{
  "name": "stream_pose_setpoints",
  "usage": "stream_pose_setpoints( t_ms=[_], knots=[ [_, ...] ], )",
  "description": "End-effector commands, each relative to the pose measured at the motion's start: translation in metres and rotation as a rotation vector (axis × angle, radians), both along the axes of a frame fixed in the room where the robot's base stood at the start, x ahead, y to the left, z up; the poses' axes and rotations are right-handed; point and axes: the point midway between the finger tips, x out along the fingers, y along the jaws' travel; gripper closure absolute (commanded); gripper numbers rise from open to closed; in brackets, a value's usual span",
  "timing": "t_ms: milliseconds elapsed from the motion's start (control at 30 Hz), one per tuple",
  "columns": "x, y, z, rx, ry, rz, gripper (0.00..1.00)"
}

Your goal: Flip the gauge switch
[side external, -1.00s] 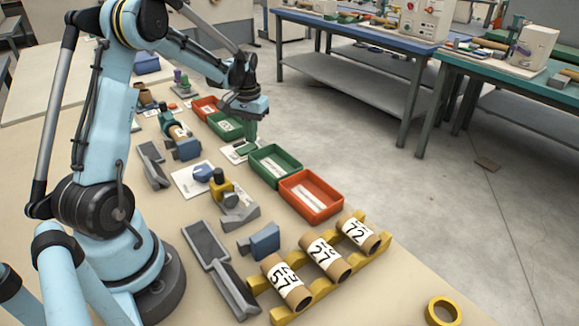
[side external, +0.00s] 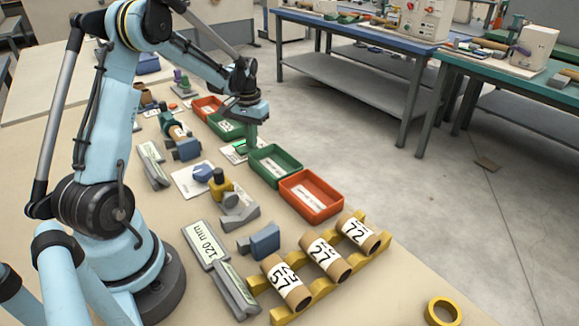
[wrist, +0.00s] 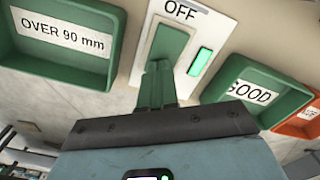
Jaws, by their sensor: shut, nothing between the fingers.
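The gauge switch (wrist: 170,42) is a green rocker on a white plate marked OFF, with a lit green lamp (wrist: 201,62) beside it in the wrist view. In the side external view its plate (side external: 235,153) lies between the green trays, partly hidden by my gripper. My gripper (wrist: 158,72) is shut and empty, its green fingers pointing at the rocker. The fingertips overlap the near end of the rocker; I cannot tell whether they touch it. In the side external view my gripper (side external: 249,146) points down over the switch.
A green tray marked OVER 90 mm (wrist: 62,77) and a green GOOD tray (wrist: 290,112) flank the switch. An orange tray (side external: 324,214) stands nearer. Labelled tubes rest on a yellow rack (side external: 377,255). A yellow ring (side external: 430,312) lies at the front right.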

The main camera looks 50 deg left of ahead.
Motion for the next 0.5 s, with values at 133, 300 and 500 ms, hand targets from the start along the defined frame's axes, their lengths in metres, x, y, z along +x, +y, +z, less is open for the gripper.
stream_pose_setpoints(
  t_ms=[133, 300, 500],
  knots=[
    [-0.001, 0.0, 0.001, -0.001, 0.002, 0.0, 1.0],
    [-0.001, 0.0, 0.012, -0.001, 0.002, 0.0, 1.0],
    [0.0, 0.0, 0.027, 0.0, 0.001, 0.0, 1.0]
  ],
)
